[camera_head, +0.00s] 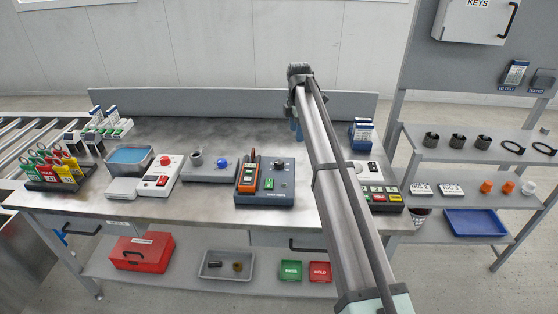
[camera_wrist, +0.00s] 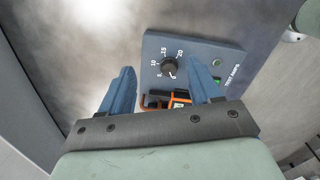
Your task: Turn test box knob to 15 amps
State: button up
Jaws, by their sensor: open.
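The test box (camera_wrist: 205,62) is a dark blue unit on the bench, also seen in the head view (camera_head: 266,198). Its round black knob (camera_wrist: 169,67) has printed marks 5, 10, 15 and 20 around it; a light mark shows at its lower edge, but I cannot tell the setting for sure. The knob also shows in the head view (camera_head: 283,168). My gripper (camera_wrist: 160,65) is open and empty, its two blue fingers either side of the knob in the wrist picture, apparently above and not touching it. In the head view my gripper (camera_head: 297,130) is partly hidden behind my arm.
An orange handheld meter (camera_head: 249,174) sits on the box's left part, close to the knob. A grey unit with a blue button (camera_head: 222,163) stands left of the box. Bare bench lies behind the test box.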

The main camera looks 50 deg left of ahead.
jog(key=r, duration=0.2)
send_over(279, 162)
jog(key=shift+n, duration=0.4)
notch_tip(279, 162, down, 14)
jog(key=shift+a+f, duration=0.1)
jog(key=c, duration=1)
